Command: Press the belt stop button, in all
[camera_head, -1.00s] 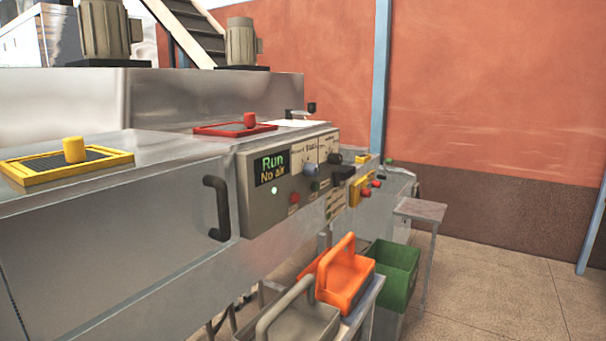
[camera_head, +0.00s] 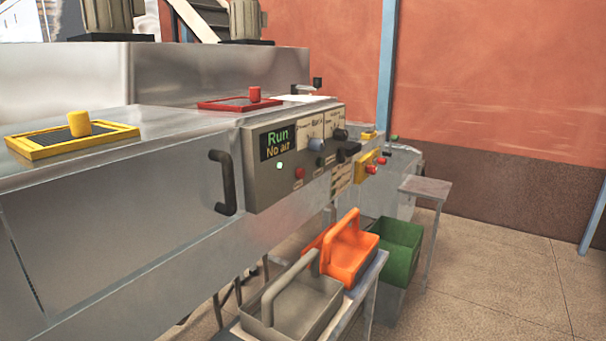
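A grey control panel (camera_head: 265,187) is mounted on the front of the steel machine. Farther right a yellow box (camera_head: 362,184) carries red buttons (camera_head: 371,169). The small labels are too blurred to read, so I cannot tell which button is the belt stop. Neither of my grippers is in view.
A black handle (camera_head: 223,182) sticks out left of the panel. A grey tray (camera_head: 318,310) and an orange tote (camera_head: 352,255) stand on a low table, with a green crate (camera_head: 401,250) behind. A small side table (camera_head: 426,187) stands farther right. Floor at right is clear.

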